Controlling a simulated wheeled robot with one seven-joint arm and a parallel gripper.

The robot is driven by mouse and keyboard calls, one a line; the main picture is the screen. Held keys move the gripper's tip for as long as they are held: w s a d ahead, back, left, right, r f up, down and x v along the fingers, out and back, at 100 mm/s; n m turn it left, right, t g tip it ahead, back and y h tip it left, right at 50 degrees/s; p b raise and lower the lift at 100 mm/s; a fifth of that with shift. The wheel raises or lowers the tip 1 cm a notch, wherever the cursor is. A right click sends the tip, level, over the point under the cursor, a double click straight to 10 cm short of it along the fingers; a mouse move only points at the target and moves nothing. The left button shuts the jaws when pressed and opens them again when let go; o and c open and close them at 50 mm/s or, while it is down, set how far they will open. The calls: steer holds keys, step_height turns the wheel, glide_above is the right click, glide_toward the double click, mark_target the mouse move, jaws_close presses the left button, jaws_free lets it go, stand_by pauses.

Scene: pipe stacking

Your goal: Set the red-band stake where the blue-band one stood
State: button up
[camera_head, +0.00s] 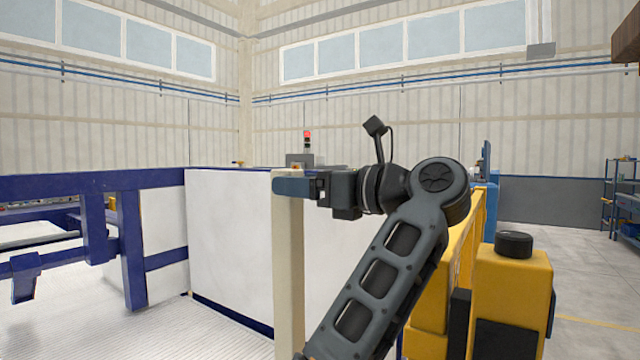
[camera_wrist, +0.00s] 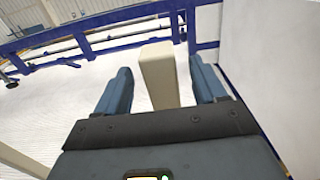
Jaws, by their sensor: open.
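A pale beige square stake (camera_head: 289,270) stands upright in the head view, just under and beside my gripper (camera_head: 283,187). In the wrist view the stake (camera_wrist: 159,78) shows between the two open blue-grey fingers of my gripper (camera_wrist: 160,68), with gaps on both sides. No coloured band shows on it, so I cannot tell whether it is the red-band or blue-band one. A second beige piece (camera_wrist: 22,162) crosses the lower left corner of the wrist view; most of it is out of frame.
A white panel wall (camera_head: 228,240) with a dark blue base stands behind the stake. A blue rail frame (camera_head: 120,220) is on the left over a pale ribbed floor. A yellow block with a black cap (camera_head: 512,300) stands at right. Open floor lies at far right.

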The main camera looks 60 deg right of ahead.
steer(key=shift+w, duration=1.7)
steer(key=shift+a, duration=0.1)
steer(key=shift+c, duration=0.4)
jaws_close()
steer(key=shift+r, duration=0.1)
